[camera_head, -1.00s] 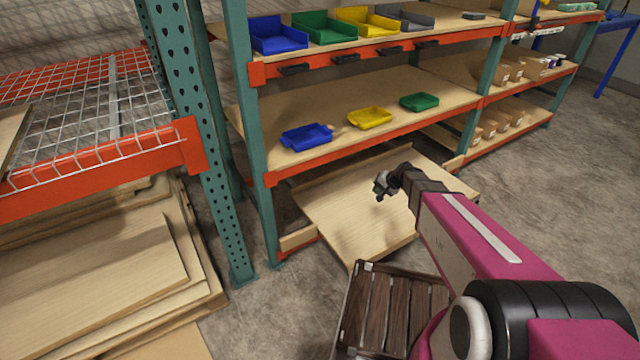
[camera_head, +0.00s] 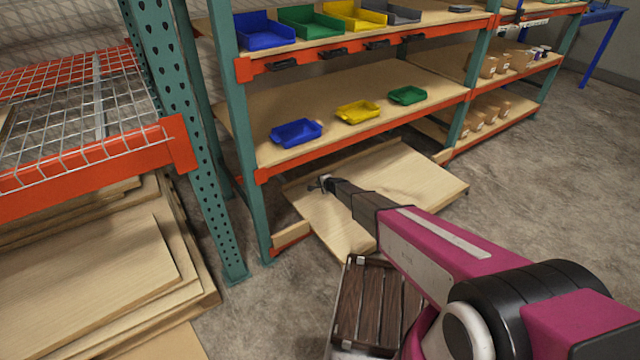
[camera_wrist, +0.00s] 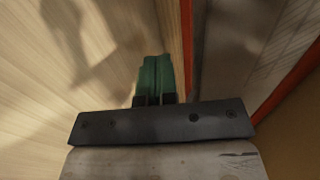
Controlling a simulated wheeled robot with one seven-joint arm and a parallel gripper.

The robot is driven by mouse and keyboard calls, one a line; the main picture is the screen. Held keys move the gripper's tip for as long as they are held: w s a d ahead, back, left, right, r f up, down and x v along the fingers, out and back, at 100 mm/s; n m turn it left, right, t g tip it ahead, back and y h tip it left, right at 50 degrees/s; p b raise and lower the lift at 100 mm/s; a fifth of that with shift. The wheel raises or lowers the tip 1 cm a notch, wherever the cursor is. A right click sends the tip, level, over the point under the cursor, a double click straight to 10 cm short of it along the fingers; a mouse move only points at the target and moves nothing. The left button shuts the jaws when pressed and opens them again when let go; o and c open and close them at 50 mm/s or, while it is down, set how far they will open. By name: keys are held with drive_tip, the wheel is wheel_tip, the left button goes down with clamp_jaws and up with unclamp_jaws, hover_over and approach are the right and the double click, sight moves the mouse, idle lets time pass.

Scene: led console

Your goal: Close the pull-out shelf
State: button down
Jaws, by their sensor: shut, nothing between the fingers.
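The pull-out shelf (camera_head: 405,179) is a light wooden board at the bottom of the rack. In the head view it sticks out in front of the rack over the floor, sitting slightly askew. My gripper (camera_head: 318,184) is over the shelf's left part, close to the rack. My arm hides part of the board. In the wrist view my gripper (camera_wrist: 155,80) has its green fingers together with nothing between them. Pale wood (camera_wrist: 60,70) fills the left of that view. I cannot tell whether the fingertips touch the board.
A dark wooden crate (camera_head: 372,310) stands on the floor in front of the shelf. Above are rack shelves with coloured bins, including a blue one (camera_head: 297,133). A green post (camera_head: 205,150) and stacked boards (camera_head: 90,270) are at left. Floor at right is clear.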

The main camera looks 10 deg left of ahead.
sight(307, 176)
drive_tip(key=x, duration=0.8)
drive_tip(key=shift+w, duration=0.15)
drive_tip(key=shift+w+a, duration=0.85)
drive_tip(key=shift+a, duration=0.1)
drive_tip(key=shift+w+a+r, duration=0.1)
drive_tip(key=shift+w+a, duration=0.2)
drive_tip(key=shift+a, duration=0.05)
